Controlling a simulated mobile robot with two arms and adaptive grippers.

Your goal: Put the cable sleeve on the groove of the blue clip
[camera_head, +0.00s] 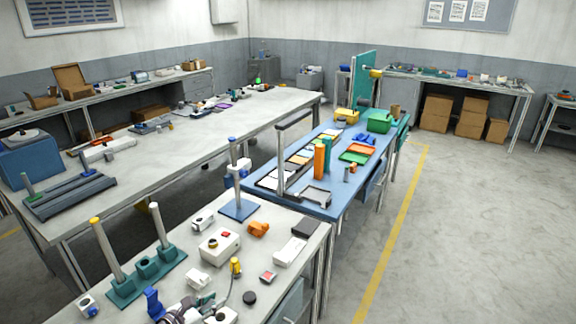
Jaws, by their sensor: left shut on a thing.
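My left gripper (190,309) is at the bottom edge of the head view, low over the near grey table, partly cut off by the frame. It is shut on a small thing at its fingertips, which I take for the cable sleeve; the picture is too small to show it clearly. A thin grey cable (229,290) curves down from a yellow upright fitting (235,267) towards the fingertips. A blue clip-like piece (153,303) stands just left of the gripper, apart from the fingertips; its groove cannot be made out. My right gripper is not in view.
A green base with two grey posts (147,274) stands behind the blue piece. A white box (220,244), white blocks, an orange part (258,229) and a black disc (249,298) lie around. A blue-based post stand (239,208) is farther back. The table's right edge is near.

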